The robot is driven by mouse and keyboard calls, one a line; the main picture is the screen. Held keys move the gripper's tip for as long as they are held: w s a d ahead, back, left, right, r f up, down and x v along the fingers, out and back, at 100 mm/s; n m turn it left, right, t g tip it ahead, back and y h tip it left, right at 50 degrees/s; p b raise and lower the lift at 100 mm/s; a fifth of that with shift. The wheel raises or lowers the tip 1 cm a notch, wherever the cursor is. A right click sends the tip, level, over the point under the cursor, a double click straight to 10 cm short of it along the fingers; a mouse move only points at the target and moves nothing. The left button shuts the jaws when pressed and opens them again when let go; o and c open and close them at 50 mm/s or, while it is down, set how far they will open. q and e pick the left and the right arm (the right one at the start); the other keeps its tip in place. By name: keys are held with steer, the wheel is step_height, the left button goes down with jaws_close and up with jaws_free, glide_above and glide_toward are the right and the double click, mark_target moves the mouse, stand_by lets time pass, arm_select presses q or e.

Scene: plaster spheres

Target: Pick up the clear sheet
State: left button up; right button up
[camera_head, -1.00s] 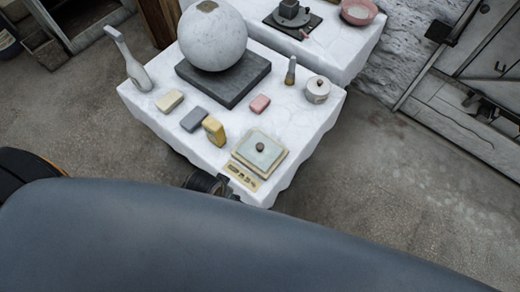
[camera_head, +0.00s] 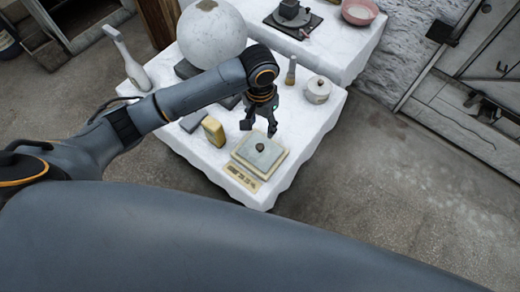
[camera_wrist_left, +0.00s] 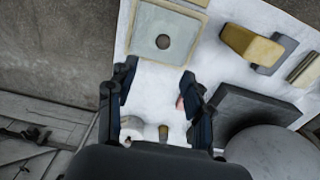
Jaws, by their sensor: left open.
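The clear sheet (camera_head: 256,159) looks like a pale greenish square with a dark round knob (camera_head: 260,147) on it. It lies flat on a cream base near the front corner of the white table. It also shows at the top of the left wrist view (camera_wrist_left: 150,28). My left gripper (camera_head: 259,127) is open and empty, hanging fingers-down just beyond the sheet's far edge and apart from it. In the left wrist view its two spread fingers (camera_wrist_left: 157,80) have only the white tabletop between them. My right gripper is not in view.
A yellow block (camera_head: 213,131) and a grey block (camera_head: 193,121) stand left of the sheet. A lidded jar (camera_head: 318,90) and a small upright bottle (camera_head: 291,70) stand behind right. A large sphere (camera_head: 212,38) rests on a dark slab (camera_wrist_left: 240,108). The table edge is close to the sheet.

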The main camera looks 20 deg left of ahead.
mark_target(260, 146)
arm_select(q)
steer(key=f+b, duration=0.1)
steer(key=f, duration=1.2)
steer(key=shift+a+f, duration=0.1)
steer(key=shift+a, duration=0.1)
steer(key=shift+c, duration=0.2)
steer(key=shift+s, duration=0.1)
jaws_close()
